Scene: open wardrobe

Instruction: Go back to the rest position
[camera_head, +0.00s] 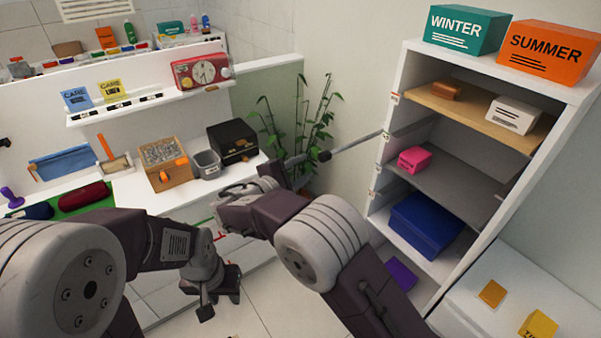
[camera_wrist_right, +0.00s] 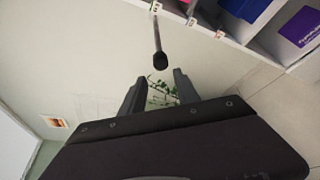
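My right gripper (camera_head: 286,172) is in the middle of the head view, left of the open wardrobe (camera_head: 396,85). In the right wrist view its two fingers (camera_wrist_right: 157,80) are apart with nothing between them. A thin grey rod (camera_head: 355,144) with a dark knob sticks out from the wardrobe's left side. Its knob (camera_wrist_right: 160,61) is just beyond the fingertips in the wrist view, apart from them. My left gripper (camera_head: 218,292) hangs low at the bottom centre, over the floor, pointing down. Its fingers are too unclear to tell their opening; I see nothing held.
The wardrobe carries a green WINTER box (camera_head: 465,31) and an orange SUMMER box (camera_head: 548,51) on top, with smaller boxes on its shelves. A plant (camera_head: 306,128) stands behind my right gripper. A white counter (camera_head: 130,203) with bins is at left. Some tiled floor (camera_head: 285,305) is clear.

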